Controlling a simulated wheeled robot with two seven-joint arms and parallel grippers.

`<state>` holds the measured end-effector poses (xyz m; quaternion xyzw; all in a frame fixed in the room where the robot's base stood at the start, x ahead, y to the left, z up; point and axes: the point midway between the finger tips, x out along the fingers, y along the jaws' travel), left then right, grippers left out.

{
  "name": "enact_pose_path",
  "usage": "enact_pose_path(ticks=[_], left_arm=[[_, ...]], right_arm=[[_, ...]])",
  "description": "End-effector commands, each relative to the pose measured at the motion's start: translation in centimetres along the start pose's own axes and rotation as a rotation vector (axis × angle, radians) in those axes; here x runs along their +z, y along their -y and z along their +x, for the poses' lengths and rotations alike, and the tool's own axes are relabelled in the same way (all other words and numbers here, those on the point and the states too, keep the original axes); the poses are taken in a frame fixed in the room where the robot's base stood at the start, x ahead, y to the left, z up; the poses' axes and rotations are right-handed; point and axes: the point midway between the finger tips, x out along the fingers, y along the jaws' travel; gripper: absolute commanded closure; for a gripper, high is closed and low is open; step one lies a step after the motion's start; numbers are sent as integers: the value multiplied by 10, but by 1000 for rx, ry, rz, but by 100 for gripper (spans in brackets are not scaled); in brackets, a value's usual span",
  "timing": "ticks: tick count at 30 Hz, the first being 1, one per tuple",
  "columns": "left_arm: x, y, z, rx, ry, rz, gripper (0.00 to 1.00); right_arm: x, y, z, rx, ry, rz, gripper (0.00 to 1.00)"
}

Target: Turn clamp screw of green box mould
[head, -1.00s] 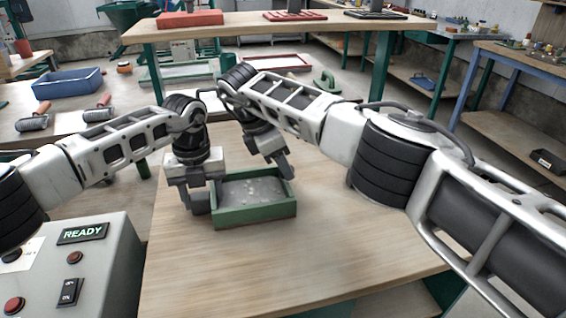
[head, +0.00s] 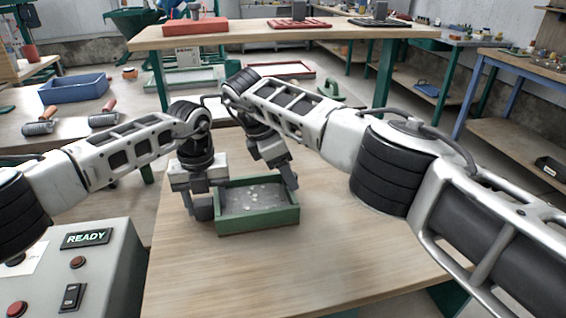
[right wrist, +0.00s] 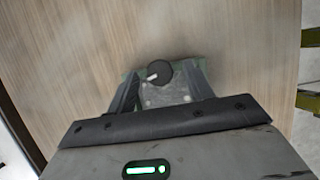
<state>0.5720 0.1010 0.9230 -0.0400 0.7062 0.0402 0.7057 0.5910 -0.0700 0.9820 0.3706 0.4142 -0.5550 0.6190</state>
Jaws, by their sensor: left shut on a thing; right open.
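The green box mould (head: 258,222) sits on the wooden table, an open-topped tray with grey speckled material in it. My left gripper (head: 203,208) is shut on the mould's left side; its fingertips are partly hidden. My right gripper (head: 289,180) points down at the mould's far right corner. In the right wrist view my right gripper (right wrist: 163,88) is open, one finger either side of a dark round knob (right wrist: 158,71) with a pale pin, apparently the clamp screw. The mould (right wrist: 165,94) lies below it. I cannot tell whether the fingers touch the knob.
A grey control box (head: 112,262) with a READY display stands at front left. Behind are a bench with rollers (head: 104,118) and a blue tray (head: 73,88), and a raised shelf (head: 270,35). The front of the wooden table (head: 290,270) is clear.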

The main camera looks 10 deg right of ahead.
Motion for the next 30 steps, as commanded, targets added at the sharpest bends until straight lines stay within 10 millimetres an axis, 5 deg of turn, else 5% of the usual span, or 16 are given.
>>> enact_pose_path(ticks=[9, 30], left_arm=[[0, 1, -1, -3, 2, 1, 100], [0, 1, -2, -3, 2, 1, 100]], right_arm=[[-1, 0, -53, 2, 2, 0, 48], [0, 1, -72, 2, 1, 0, 48]])
